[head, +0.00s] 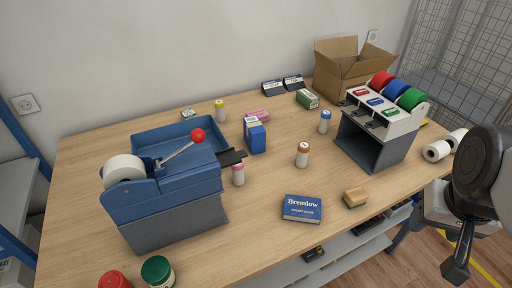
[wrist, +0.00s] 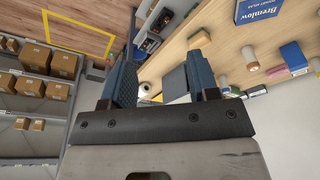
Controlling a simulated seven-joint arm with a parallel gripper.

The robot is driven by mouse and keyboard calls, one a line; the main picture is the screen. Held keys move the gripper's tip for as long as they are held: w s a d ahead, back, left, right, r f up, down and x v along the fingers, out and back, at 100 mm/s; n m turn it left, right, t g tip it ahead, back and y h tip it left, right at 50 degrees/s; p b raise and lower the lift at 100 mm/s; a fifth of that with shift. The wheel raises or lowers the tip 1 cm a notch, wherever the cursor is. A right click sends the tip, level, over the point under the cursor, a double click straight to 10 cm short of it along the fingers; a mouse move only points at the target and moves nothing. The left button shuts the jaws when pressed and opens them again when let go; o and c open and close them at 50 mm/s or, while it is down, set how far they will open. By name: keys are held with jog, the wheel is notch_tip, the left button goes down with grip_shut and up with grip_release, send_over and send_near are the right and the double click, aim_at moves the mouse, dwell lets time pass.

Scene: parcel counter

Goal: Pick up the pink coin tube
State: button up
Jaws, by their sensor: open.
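The pink coin tube (head: 238,174) stands upright on the counter in the head view, a pale cylinder with a pink cap. It is just right of the blue tape dispenser, below its dark front lip. My gripper (head: 456,268) is at the right edge of the head view, off the counter's front right side and far from the tube. In the wrist view my gripper (wrist: 163,75) is open, with nothing between its fingers. I cannot make out the pink coin tube for certain in the wrist view.
The blue tape dispenser (head: 175,205) with a red-knobbed lever stands left of the tube. A label dispenser (head: 375,145) stands right. Bare counter lies between tube and book.

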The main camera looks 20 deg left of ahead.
jog(key=shift+o, duration=1.2)
jog(key=m+g+y, duration=0.1)
jog(key=m+y, duration=1.3)
jog(key=m, duration=0.5)
send_near(238, 171)
jog(key=w+a+f, duration=0.2)
jog(key=a, duration=0.1)
jog(key=shift+a+f, duration=0.1)
jog(key=shift+f, duration=0.1)
jog(key=shift+x, duration=1.25)
jog(key=shift+f+x, duration=0.2)
jog(key=shift+x, duration=2.4)
